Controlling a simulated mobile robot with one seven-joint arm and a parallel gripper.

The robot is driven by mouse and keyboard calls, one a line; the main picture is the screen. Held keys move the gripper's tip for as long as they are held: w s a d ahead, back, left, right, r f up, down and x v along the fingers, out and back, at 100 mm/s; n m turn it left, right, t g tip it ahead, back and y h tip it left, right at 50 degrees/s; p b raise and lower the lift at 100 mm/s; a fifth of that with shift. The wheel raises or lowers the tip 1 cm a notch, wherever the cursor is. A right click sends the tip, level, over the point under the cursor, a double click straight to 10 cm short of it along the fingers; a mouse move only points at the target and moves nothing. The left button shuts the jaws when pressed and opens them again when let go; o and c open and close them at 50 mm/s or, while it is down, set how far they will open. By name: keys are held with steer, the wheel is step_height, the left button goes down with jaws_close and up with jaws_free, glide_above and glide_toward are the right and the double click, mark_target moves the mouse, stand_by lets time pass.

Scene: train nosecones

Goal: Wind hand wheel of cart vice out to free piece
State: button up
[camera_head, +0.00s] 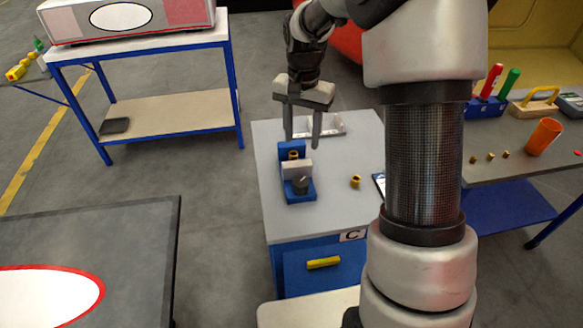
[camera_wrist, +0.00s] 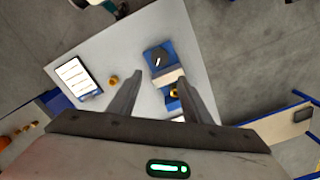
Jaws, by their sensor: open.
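The cart vice (camera_head: 298,190) stands on the grey-topped cart (camera_head: 340,195); it has a blue base and back jaw and a pale grey sliding jaw. Its dark hand wheel (camera_head: 301,185) is at the near end. A brass-coloured piece (camera_head: 293,155) sits between the jaws; whether it is clamped I cannot tell. My gripper (camera_head: 302,143) is open and empty, pointing down above the vice's back end. In the wrist view the fingers (camera_wrist: 163,95) stand apart, with the hand wheel (camera_wrist: 158,61), the pale jaw (camera_wrist: 168,77) and the piece (camera_wrist: 174,92) beyond them.
A loose brass-coloured piece (camera_head: 355,182) lies right of the vice. A light tray (camera_head: 327,124) is at the cart's back, and a tablet-like sheet (camera_wrist: 74,77) lies on the cart. A bench (camera_head: 510,150) with an orange cup (camera_head: 545,134) stands right; a blue-framed table (camera_head: 150,50) stands back left.

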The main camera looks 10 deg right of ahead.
mark_target(301, 181)
step_height(301, 181, down, 18)
steer(key=shift+d+r, duration=0.15)
stand_by(0.4)
steer(key=c, duration=0.8)
